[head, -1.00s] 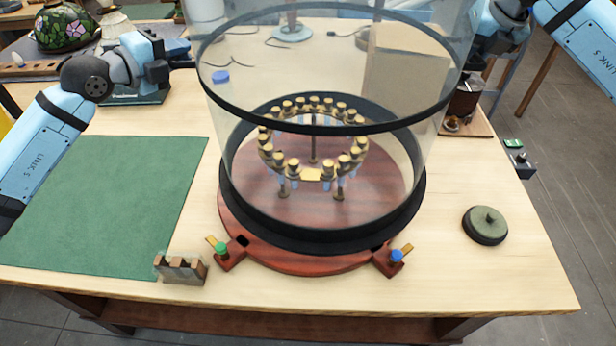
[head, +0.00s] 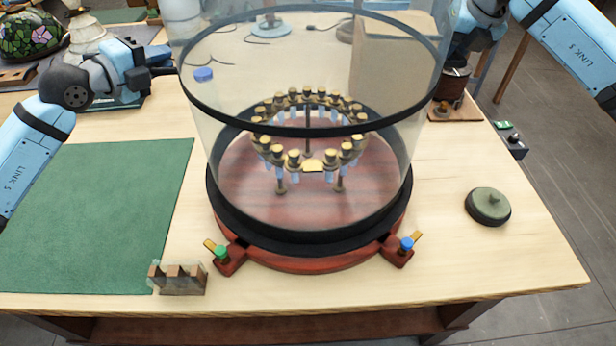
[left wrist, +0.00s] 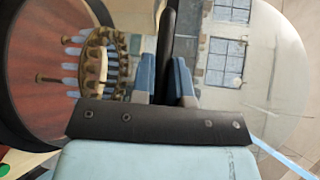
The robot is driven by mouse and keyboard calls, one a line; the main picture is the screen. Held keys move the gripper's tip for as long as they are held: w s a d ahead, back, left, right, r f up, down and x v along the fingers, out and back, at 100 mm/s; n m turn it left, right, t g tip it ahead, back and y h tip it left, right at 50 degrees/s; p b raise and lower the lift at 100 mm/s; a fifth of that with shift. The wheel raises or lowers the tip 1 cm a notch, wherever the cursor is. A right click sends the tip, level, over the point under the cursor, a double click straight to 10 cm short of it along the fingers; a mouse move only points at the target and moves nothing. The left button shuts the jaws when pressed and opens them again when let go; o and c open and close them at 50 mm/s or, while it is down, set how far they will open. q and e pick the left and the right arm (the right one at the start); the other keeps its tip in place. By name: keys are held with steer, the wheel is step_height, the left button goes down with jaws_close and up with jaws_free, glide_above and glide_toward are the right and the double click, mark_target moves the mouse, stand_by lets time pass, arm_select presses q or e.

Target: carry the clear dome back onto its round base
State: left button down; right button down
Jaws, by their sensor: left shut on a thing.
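The clear dome (head: 228,165) is a tall see-through cylinder with a black middle band (head: 310,131) and a black bottom ring (head: 310,238). It stands upright over the round red-brown base (head: 310,264). The ring lies close over the base; I cannot tell whether it touches. My left gripper (head: 168,71) is shut on the dome's middle band at the left side. In the left wrist view, the band (left wrist: 167,40) runs between the fingers. My right arm reaches the dome's right side; its fingertips are not clear.
A ring of brass parts and pale tubes (head: 312,160) stands inside the dome. Two clamps with a green knob (head: 221,251) and a blue knob (head: 406,244) sit at the base's front. A wooden block (head: 180,280), green mat (head: 95,215) and dark green lid (head: 488,205) lie around.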

arm_select(q)
steer(key=shift+r, duration=0.2)
arm_select(e)
steer(key=shift+d+r, duration=0.1)
steer(key=shift+d, duration=0.05)
arm_select(q)
steer(key=shift+f, duration=0.25)
arm_select(e)
steer(key=shift+f, duration=0.2)
